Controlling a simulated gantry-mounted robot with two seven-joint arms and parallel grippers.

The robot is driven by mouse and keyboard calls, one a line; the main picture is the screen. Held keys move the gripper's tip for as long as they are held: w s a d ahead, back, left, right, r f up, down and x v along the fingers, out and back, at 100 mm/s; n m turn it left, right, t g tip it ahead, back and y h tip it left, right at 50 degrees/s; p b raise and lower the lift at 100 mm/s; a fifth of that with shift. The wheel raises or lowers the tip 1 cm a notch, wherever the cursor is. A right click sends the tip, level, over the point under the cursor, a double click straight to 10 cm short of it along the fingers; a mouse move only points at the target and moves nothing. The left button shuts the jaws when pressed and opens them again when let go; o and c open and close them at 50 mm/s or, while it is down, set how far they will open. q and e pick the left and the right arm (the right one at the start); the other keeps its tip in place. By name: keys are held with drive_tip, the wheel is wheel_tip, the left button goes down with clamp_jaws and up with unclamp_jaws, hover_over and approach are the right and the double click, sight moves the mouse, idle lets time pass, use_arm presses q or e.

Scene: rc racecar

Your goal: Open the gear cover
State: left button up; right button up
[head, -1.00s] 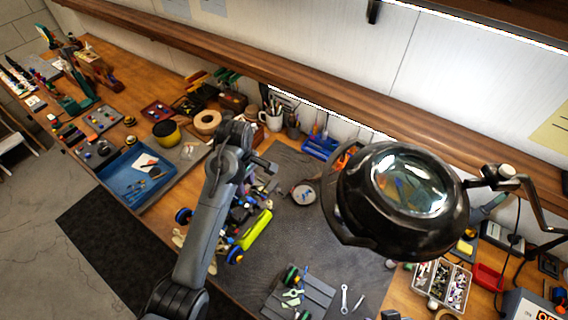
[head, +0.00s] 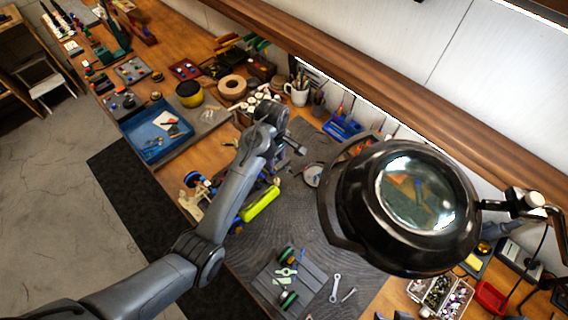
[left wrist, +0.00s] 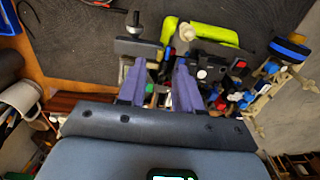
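The racecar (left wrist: 215,72) lies on the dark mat, a crowded mix of black, blue, red and tan parts. It has a bright yellow-green side piece (left wrist: 205,35), which also shows in the head view (head: 260,204). I cannot single out the gear cover. My left gripper (left wrist: 160,72) is over the car, its two purple fingers apart with dark car parts showing beyond and between them. A grey block with a dark knob (left wrist: 138,46) shows near the left fingertip. In the head view my left arm hides much of the car. My right gripper is not seen.
A black magnifier lamp (head: 400,205) hangs over the right of the mat (head: 325,235). A grey slatted tray (head: 287,282) and a wrench (head: 335,288) lie in front. A blue tray (head: 158,130) is at left, and a white mug (head: 297,93) stands at the back.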

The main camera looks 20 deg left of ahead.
sight(282, 163)
use_arm(q)
drive_tip(key=shift+f, duration=1.95)
clamp_jaws()
